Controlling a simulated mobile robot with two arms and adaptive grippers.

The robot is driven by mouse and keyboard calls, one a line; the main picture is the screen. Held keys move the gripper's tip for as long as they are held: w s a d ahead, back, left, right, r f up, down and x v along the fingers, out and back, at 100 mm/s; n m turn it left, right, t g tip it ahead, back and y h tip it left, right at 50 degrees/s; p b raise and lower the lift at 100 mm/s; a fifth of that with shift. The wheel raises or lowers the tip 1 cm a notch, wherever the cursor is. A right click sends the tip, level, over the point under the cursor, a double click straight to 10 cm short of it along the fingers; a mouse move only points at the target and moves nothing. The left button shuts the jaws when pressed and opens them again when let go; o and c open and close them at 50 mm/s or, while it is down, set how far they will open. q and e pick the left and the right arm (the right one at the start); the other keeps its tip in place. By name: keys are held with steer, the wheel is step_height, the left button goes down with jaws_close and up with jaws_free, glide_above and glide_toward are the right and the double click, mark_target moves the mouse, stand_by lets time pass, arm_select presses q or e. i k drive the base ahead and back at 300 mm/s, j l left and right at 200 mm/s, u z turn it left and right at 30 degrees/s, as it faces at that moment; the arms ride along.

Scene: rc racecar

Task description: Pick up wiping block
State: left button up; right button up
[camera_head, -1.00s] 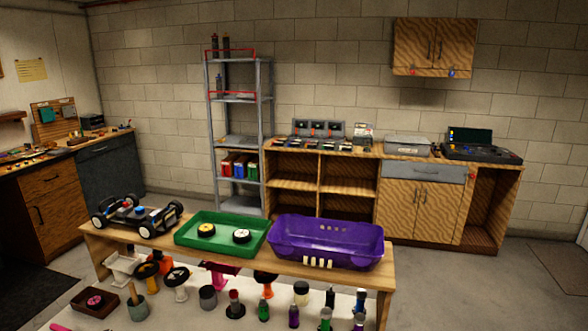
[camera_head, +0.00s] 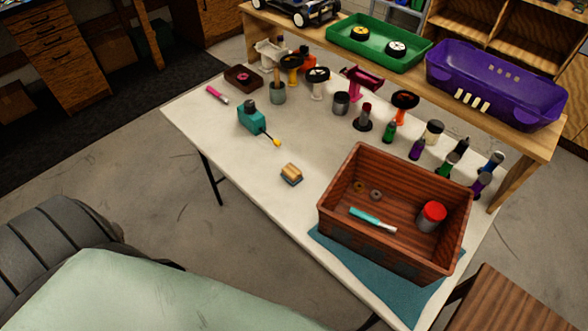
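A small block (camera_head: 291,174), tan on top with a blue lower layer, lies on the white table (camera_head: 240,165) near its front edge, left of the brown wooden crate. It looks like the wiping block. Nothing covers it. Neither of my grippers shows in the head view.
The brown crate (camera_head: 352,170) holds a red-lidded jar (camera_head: 431,216) and a teal-handled tool (camera_head: 372,219); a blue cloth (camera_head: 400,294) lies under it. A teal power tool (camera_head: 252,118) is behind the block to the left. Several bottles line the back. Clear table surrounds the block.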

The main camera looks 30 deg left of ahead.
mark_target(290, 173)
steer(key=z, duration=1.15)
steer(key=u, duration=2.1)
steer(key=i+j+z, duration=0.1)
steer(key=j, duration=0.15)
